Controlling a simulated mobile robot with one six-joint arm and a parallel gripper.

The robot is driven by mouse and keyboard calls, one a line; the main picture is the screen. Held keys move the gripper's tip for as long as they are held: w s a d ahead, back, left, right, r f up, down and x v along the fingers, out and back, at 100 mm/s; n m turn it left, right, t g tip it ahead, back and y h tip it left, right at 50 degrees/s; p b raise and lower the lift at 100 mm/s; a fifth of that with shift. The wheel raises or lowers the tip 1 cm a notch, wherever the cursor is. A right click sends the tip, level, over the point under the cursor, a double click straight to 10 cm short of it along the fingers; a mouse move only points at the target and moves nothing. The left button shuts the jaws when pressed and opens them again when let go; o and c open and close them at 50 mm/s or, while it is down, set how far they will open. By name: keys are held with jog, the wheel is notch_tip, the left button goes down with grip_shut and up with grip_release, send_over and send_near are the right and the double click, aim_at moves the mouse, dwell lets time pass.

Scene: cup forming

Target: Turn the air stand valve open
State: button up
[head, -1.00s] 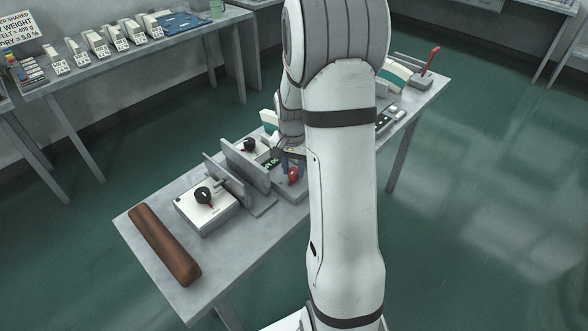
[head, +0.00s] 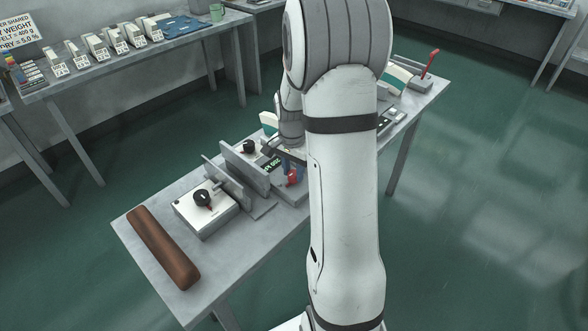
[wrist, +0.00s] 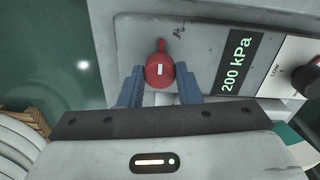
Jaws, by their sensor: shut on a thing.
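The air stand (wrist: 205,25) is a light grey box with a green-lit display (wrist: 236,62) reading 200 kPa. Its red valve handle (wrist: 160,70) has a round body with a white mark and a narrow tip pointing up in the wrist view. My gripper (wrist: 159,84) has one blue finger on each side of the handle and is shut on it. In the head view the red handle (head: 292,179) shows below my gripper (head: 290,164), at the stand's near side. My arm hides the right part of the stand there.
A black knob marked LOW (wrist: 306,78) sits right of the display. Upright grey plates (head: 243,169) and a white box with a black dial (head: 203,199) stand to the left. A brown roll (head: 163,247) lies at the table's left end. A red lever (head: 430,62) stands at the far end.

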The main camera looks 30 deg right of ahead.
aim_at(292, 172)
jog(key=o, duration=1)
notch_tip(292, 172, up, 8)
jog(key=shift+w+f, duration=0.1)
jog(key=s+a+r+n+t, duration=0.1)
jog(key=s+a+r+n, duration=0.1)
jog(key=s+a+n, duration=0.2)
jog(key=s+a+r+n+t, duration=0.1)
jog(key=s+a+n, duration=0.3)
jog(key=s, duration=0.5)
jog(key=s+a+r+n, duration=0.3)
jog(key=s+a+n, duration=0.1)
jog(key=s+a, duration=0.2)
jog(key=shift+s+r+t, duration=0.25)
jog(key=shift+r+t, duration=0.15)
